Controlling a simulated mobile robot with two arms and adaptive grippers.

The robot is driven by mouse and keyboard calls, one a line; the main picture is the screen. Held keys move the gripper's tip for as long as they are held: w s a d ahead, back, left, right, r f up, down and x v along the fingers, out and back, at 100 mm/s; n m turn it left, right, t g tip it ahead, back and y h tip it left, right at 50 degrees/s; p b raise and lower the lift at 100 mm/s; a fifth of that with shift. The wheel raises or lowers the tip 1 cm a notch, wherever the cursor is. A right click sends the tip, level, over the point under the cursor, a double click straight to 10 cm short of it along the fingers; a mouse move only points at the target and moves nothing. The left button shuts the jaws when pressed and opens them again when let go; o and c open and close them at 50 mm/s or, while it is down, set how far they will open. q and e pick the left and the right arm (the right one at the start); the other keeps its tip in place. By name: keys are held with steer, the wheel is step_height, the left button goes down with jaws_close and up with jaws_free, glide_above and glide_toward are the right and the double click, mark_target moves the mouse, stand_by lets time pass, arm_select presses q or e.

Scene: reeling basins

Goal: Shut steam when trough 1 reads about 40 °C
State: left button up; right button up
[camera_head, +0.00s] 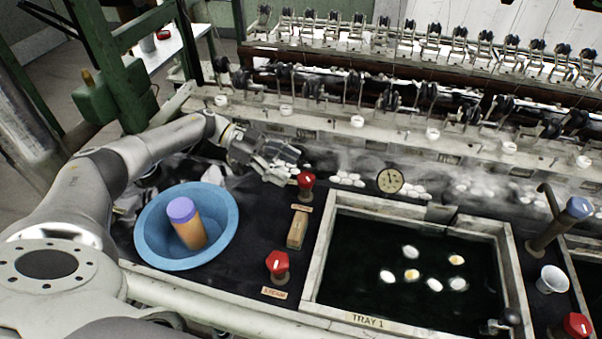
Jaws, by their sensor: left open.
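Trough 1 is a square basin (415,314) of dark water, with several cocoons floating in it and a "TRAY 1" label (367,320) on its front rim. A round dial gauge (390,180) stands behind its rear edge; its reading is too small to tell. A red knob (278,263) sits left of the basin, above a label that seems to read "STEAM" (273,293). A second red knob (306,181) stands farther back. My left gripper (281,166) is open and empty, just behind and left of this rear knob; contact cannot be told. My right gripper is not in view.
A blue bowl (151,241) holding an orange, purple-topped cylinder (190,226) stands below my left arm. A white cup (552,279) and blue-topped handle (579,208) are right of the basin. The reeling machine (357,122) runs across the back, with steam before it.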

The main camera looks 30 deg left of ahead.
arm_select(q)
steer(key=v, duration=0.6)
steer(key=shift+d, duration=0.1)
stand_by(3.0)
step_height(320, 180, up, 7)
steer(key=m+g+y+p, duration=0.25)
steer(key=m+y, duration=1.05)
steer(key=m, duration=1.1)
glide_above(306, 176)
step_height(306, 176, down, 10)
steer(key=shift+f+p, duration=0.2)
steer(key=shift+p, duration=0.7)
